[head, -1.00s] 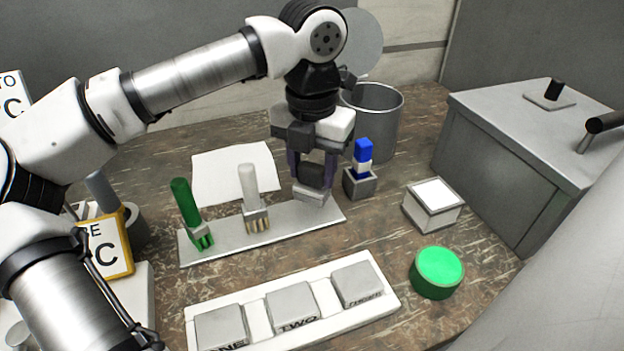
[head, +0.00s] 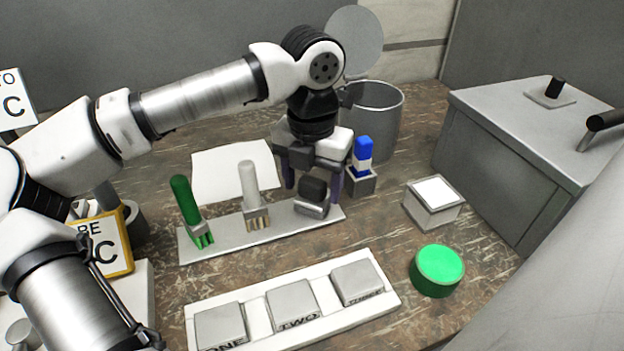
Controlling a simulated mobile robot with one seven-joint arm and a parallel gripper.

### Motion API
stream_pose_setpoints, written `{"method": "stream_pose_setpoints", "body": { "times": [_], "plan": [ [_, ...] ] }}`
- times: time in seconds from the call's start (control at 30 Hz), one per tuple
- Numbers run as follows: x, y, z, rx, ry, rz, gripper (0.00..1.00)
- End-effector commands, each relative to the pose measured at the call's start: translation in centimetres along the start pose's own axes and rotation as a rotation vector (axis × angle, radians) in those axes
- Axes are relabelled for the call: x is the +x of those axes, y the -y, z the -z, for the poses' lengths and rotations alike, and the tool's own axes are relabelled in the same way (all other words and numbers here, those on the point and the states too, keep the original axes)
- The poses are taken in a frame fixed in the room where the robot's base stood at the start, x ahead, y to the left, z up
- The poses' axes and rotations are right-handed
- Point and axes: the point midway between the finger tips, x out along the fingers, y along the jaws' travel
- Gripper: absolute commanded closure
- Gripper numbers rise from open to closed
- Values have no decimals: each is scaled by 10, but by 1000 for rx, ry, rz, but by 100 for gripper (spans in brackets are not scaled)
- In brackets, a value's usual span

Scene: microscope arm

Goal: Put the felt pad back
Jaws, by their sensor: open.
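The felt pad (head: 313,188) appears to be the dark block with a grey lower part, resting at the right end of the pale grey strip (head: 232,230). It looks slightly tilted. My gripper (head: 312,184) is above and around it, its two fingers apart on either side with visible gaps. The strip also bears a green brush (head: 183,197) at its left end and a white-handled brush (head: 249,185) in its middle. The face of the pad against the strip is hidden.
A blue-and-white stick stands in a grey block (head: 361,183) close to my right finger. Behind it is a metal bin (head: 385,115). A white-topped box (head: 433,210), a green button (head: 437,270) and a tray of grey blocks (head: 260,318) are nearer. A white sheet (head: 215,165) lies behind the strip.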

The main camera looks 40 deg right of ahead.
Motion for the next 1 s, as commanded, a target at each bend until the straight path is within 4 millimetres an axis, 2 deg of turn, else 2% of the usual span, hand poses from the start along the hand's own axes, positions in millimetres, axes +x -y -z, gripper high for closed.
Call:
{"method": "stream_pose_setpoints", "body": {
  "times": [0.23, 0.5, 0.7, 0.83, 1.0],
  "plan": [
    [-15, 0, -1, -1, 3, -3, 35],
    [-73, 0, -1, -2, 3, -2, 35],
    [-108, -1, -1, -2, 2, -2, 35],
    [-120, 0, 0, -1, 0, -1, 35],
    [-124, 0, 0, 1, -1, -1, 35]
  ]
}}
